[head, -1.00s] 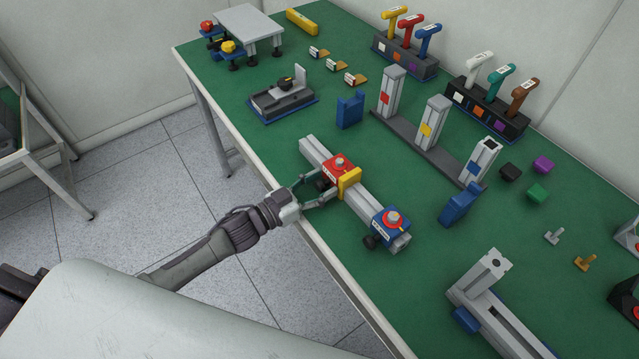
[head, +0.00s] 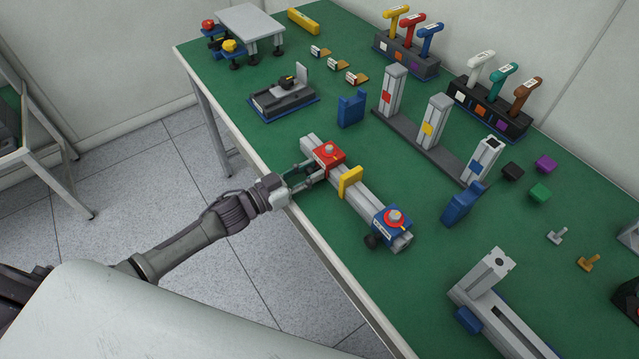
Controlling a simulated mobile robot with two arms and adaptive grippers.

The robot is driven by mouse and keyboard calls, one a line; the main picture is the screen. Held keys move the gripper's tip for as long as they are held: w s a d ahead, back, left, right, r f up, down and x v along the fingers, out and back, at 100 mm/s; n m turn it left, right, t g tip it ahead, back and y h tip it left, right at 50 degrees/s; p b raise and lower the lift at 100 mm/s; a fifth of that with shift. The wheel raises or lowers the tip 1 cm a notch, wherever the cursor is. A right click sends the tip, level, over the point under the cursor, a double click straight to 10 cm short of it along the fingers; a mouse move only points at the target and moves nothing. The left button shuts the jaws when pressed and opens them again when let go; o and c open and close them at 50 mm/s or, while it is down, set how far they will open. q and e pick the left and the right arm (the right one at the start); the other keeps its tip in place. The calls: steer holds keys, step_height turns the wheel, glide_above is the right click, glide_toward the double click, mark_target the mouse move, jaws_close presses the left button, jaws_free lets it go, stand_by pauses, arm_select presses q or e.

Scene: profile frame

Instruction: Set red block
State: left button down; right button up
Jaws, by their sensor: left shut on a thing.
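The red block (head: 329,153) sits on a grey profile rail (head: 362,198) that lies along the front of the green table, near the rail's far left end. It has a silver knob on top. My left gripper (head: 308,174) reaches in from the table edge and is shut on the red block's near side; its fingertips are partly hidden there. A yellow stop (head: 350,181) stands across the rail, with a gap between it and the red block. A blue block (head: 391,220) with a red and silver knob sits near the rail's other end. My right gripper does not show.
A blue bracket (head: 351,109) stands behind the rail, and another blue bracket (head: 462,204) stands to its right. A dark base with upright posts (head: 432,122) is farther back. A grey slotted fixture (head: 497,300) lies at the lower right.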

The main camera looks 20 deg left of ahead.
mark_target(308, 151)
arm_select(q)
steer(key=w+a, duration=0.1)
steer(key=a, duration=0.1)
steer(key=w+a+b, duration=0.1)
steer(key=w+a, duration=0.1)
steer(key=shift+w+a+f, duration=0.1)
steer(key=shift+w+a, duration=0.15)
steer(key=shift+a, duration=0.05)
steer(key=c, duration=0.9)
jaws_free()
steer(key=shift+s+a, duration=0.25)
steer(key=shift+s, duration=0.05)
steer(key=v, duration=1.1)
steer(key=shift+a, duration=0.15)
